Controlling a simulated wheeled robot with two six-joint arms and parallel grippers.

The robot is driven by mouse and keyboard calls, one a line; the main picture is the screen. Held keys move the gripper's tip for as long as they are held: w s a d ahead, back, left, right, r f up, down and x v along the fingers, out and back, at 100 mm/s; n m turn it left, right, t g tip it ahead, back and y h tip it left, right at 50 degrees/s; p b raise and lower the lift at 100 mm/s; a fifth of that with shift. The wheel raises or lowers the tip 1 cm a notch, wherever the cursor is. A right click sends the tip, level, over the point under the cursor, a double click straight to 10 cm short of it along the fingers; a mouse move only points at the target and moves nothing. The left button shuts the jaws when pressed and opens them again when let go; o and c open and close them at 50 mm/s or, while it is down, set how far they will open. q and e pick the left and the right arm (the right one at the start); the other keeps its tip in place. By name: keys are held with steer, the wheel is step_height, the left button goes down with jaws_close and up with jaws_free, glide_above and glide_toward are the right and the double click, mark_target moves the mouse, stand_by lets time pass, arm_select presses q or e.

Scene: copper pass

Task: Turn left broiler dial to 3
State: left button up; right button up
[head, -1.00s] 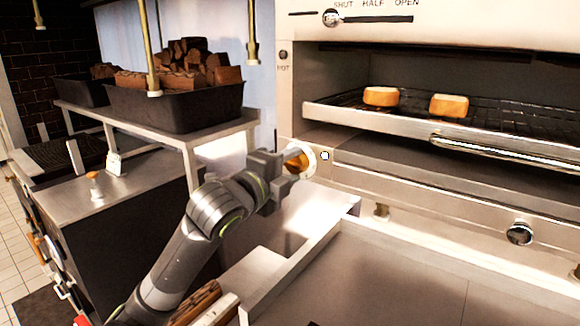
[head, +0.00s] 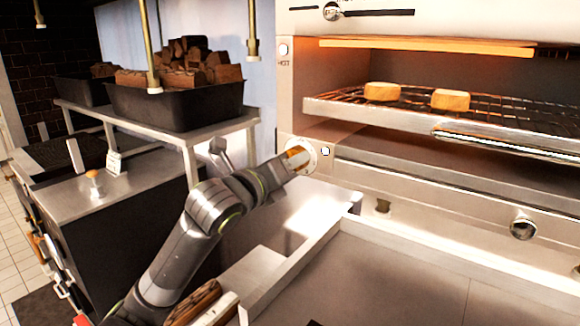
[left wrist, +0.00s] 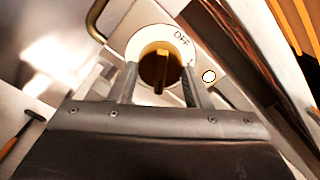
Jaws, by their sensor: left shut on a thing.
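The left broiler dial (head: 299,156) is an amber knob on a round white plate at the left end of the broiler front. In the left wrist view the amber knob (left wrist: 160,66) faces me, with OFF printed at the upper right of its plate. My left gripper (head: 293,160) reaches it from the left. In the wrist view the fingers (left wrist: 160,84) stand on both sides of the knob and are shut on it. The knob's ridge points toward my gripper's palm. The other numbers are hidden or unreadable. My right gripper is out of view.
The broiler's upper element (head: 430,47) glows orange above a rack (head: 520,108) with two toasted pieces. A second dial (head: 522,229) is at the right. A black bin of wood (head: 175,108) stands on a shelf at the left. A metal counter (head: 400,280) lies below.

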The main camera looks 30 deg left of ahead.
arm_select(q)
steer(key=shift+f+m, duration=0.15)
steer(key=shift+m, duration=0.45)
steer(key=o, duration=1)
steer(key=shift+s, duration=0.1)
